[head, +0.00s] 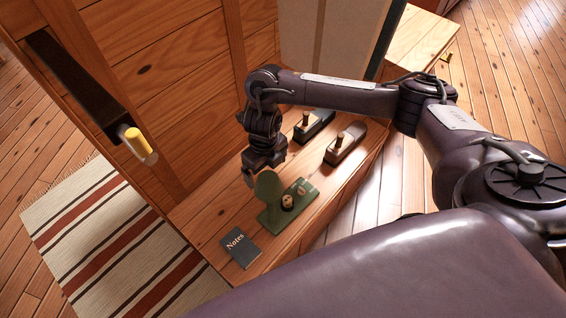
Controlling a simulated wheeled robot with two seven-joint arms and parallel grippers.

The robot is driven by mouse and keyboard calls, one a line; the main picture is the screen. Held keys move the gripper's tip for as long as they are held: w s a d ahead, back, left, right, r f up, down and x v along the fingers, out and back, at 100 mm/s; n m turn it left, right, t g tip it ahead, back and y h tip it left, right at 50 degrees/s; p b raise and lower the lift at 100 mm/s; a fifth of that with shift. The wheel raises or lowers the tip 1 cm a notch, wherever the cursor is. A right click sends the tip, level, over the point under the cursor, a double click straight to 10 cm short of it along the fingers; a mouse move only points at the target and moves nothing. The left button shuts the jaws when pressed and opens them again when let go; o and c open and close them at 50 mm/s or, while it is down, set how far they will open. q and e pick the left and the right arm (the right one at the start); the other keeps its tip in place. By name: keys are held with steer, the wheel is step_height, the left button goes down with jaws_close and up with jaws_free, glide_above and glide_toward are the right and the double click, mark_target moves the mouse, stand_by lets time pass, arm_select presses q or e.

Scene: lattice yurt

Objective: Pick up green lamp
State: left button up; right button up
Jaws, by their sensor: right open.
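The green lamp (267,186) stands on a wooden bench top (215,215), with a rounded upper part and a flat rectangular green base. Small round brownish items sit on or against the base. My right gripper (250,178) hangs down just behind and left of the lamp's upper part. It is open and holds nothing that I can see; its fingertips are partly hidden by the lamp, and I cannot tell whether they touch it. My left gripper is not in view.
A dark "Notes" book (240,247) lies in front of the lamp. A dark hand plane (314,124) and a brown one (345,145) lie behind it. A wooden panel wall (175,75) stands along the bench's left side. A striped rug (110,235) covers the floor at left.

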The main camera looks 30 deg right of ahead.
mark_target(268, 178)
steer(key=shift+d+f, duration=0.2)
steer(key=shift+f, duration=0.3)
steer(key=f+b, duration=0.1)
steer(key=f, duration=0.1)
steer(key=f+b, duration=0.1)
steer(key=f, duration=0.1)
steer(key=f+b, duration=0.1)
steer(key=f, duration=0.1)
steer(key=shift+w+f, duration=0.3)
steer(key=shift+f, duration=0.05)
steer(key=shift+r, duration=0.1)
steer(key=c, duration=1.8)
